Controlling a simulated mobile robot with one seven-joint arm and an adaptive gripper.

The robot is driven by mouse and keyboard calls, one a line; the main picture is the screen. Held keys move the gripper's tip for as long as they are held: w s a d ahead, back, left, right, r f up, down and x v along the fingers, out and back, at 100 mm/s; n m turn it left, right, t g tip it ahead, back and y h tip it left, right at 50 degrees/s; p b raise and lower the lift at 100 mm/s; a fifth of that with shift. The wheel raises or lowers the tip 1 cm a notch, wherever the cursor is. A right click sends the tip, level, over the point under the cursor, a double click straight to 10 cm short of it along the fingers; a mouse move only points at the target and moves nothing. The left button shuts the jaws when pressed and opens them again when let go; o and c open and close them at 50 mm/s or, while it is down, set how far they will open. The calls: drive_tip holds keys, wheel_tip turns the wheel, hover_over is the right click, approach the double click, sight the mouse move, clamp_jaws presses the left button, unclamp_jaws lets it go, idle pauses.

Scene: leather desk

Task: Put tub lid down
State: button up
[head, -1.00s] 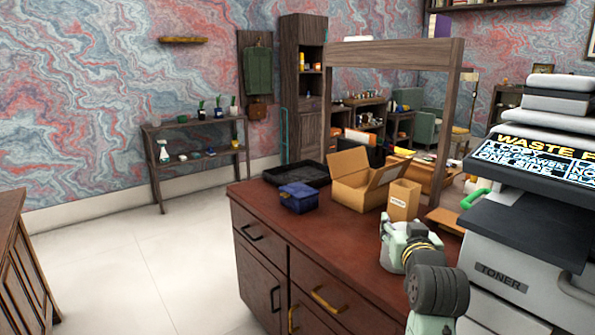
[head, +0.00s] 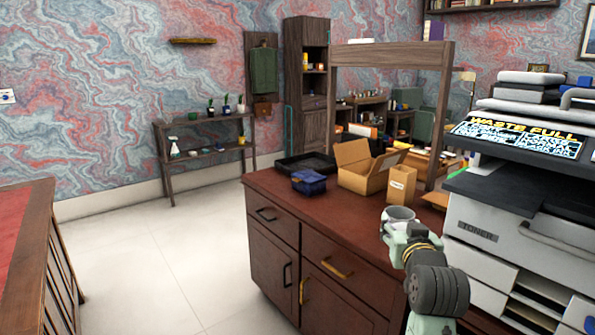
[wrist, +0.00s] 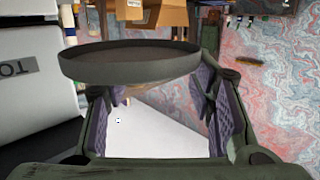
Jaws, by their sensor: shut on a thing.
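The tub lid shows in the wrist view as a dark grey-green round, shallow rimmed disc (wrist: 130,64), held level across the fingers. My gripper (wrist: 158,92) is shut on it, with a purple-padded finger at each side. The finger contact is partly hidden.
The desk top (head: 285,205) holds a blue box (head: 309,182), a black tray (head: 305,163), an open cardboard box (head: 364,168) and a small carton (head: 401,184). A grey printer (head: 500,225) stands close at right. The desk's front left is clear.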

drive_tip(key=w+a+f, duration=0.2)
drive_tip(key=a+f, duration=0.2)
drive_tip(key=f, duration=0.5)
drive_tip(key=w+a+f, duration=0.3)
drive_tip(key=f, duration=0.6)
drive_tip(key=w+a+f, duration=0.2)
drive_tip(key=a+f, duration=0.2)
drive_tip(key=f, duration=0.5)
drive_tip(key=s+a+f, duration=0.4)
drive_tip(key=f, duration=0.4)
drive_tip(key=s+a+f+n+y, duration=0.1)
drive_tip(key=s+a+f, duration=0.3)
drive_tip(key=f, duration=0.4)
drive_tip(key=s+a+f+y, duration=0.1)
drive_tip(key=s+a+f, duration=0.3)
drive_tip(key=f, duration=0.5)
drive_tip(key=shift+s+b, duration=0.2)
drive_tip(key=shift+b, duration=0.25)
